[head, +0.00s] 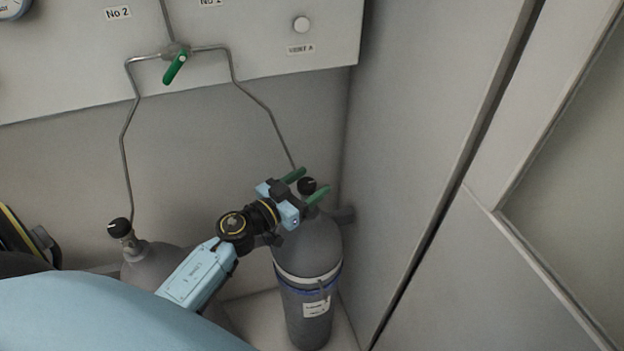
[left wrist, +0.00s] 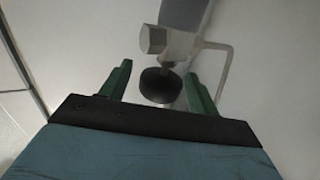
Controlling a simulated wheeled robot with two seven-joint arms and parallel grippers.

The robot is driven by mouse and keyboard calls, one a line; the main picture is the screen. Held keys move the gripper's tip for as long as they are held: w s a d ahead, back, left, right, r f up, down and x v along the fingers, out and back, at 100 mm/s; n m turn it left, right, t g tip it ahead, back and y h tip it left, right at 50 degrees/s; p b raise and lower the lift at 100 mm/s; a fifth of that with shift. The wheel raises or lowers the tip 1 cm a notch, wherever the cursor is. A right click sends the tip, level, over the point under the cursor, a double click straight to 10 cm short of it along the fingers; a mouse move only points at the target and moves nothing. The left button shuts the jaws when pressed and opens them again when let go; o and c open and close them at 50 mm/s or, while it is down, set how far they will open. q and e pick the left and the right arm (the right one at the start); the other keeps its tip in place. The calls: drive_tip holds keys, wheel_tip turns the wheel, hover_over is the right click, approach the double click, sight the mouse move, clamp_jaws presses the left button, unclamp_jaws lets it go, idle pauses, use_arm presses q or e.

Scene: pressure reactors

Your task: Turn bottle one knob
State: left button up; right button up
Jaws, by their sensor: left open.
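Two grey gas bottles stand by the wall. The right bottle (head: 308,250) has a black knob (head: 307,185) on its valve; the left bottle (head: 150,262) has a black knob (head: 120,228) too. I cannot tell from a label which is bottle one. My left gripper (head: 306,184) is at the right bottle's knob, its green fingers open on either side of it. In the left wrist view the knob (left wrist: 160,86) sits between the open fingertips, with a gap visible at each side. Whether the fingers touch it is not clear. My right gripper is not seen.
Thin metal pipes rise from both bottles to a green-handled valve (head: 175,67) on the white panel (head: 260,40). A tall grey cabinet wall (head: 425,120) stands close on the right of the bottle.

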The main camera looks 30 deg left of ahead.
use_arm(q)
drive_tip(key=shift+w+d, duration=0.15)
drive_tip(key=shift+w, duration=0.5)
drive_tip(key=c, duration=1)
drive_tip(key=shift+o, duration=0.2)
